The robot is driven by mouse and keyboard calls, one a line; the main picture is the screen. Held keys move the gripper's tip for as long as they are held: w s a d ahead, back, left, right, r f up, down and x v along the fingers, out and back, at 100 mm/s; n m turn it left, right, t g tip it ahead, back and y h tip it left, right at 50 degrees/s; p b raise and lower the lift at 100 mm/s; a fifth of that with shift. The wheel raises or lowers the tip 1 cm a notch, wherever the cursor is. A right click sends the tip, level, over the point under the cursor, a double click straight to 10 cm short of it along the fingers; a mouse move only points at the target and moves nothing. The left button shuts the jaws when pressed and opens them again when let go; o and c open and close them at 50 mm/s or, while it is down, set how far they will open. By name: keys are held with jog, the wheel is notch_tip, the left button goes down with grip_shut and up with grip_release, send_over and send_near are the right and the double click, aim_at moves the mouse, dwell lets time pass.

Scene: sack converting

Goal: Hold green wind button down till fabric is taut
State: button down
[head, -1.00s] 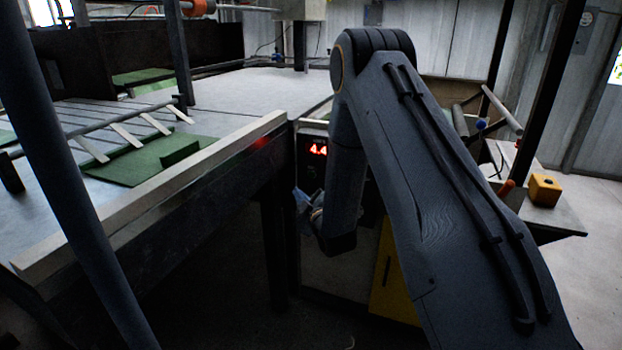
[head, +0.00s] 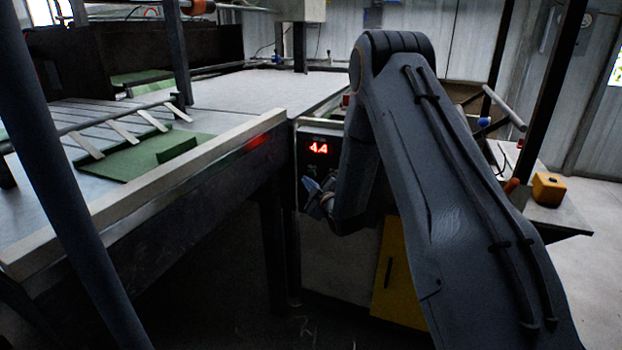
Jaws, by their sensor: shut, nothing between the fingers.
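The control panel (head: 309,163), with a lit red display (head: 318,148) that seems to read 4.4, stands at the end of the long table. My gripper (head: 312,188) is small and partly hidden by my arm's wrist. It looks shut and empty, in front of the panel's lower part, below the display. I cannot tell whether it touches the panel. The green wind button does not show. Green fabric (head: 120,167) lies on the table at left; I cannot tell whether the fabric to be wound is taut.
The long table (head: 240,92) has a pale raised front edge (head: 190,172). A yellow cabinet door (head: 397,275) is below the panel. A side table at right holds a yellow box (head: 548,188).

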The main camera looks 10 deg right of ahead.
aim_at(311, 174)
jog(key=shift+w+d, duration=0.4)
jog(key=shift+w, duration=0.15)
jog(key=shift+w, duration=0.1)
dwell(1.7)
jog(key=shift+w+d+b, duration=0.2)
jog(key=shift+w+b, duration=0.05)
jog(key=shift+b, duration=0.15)
jog(key=shift+w+d, duration=0.3)
jog(key=shift+w, duration=0.05)
dwell(4.9)
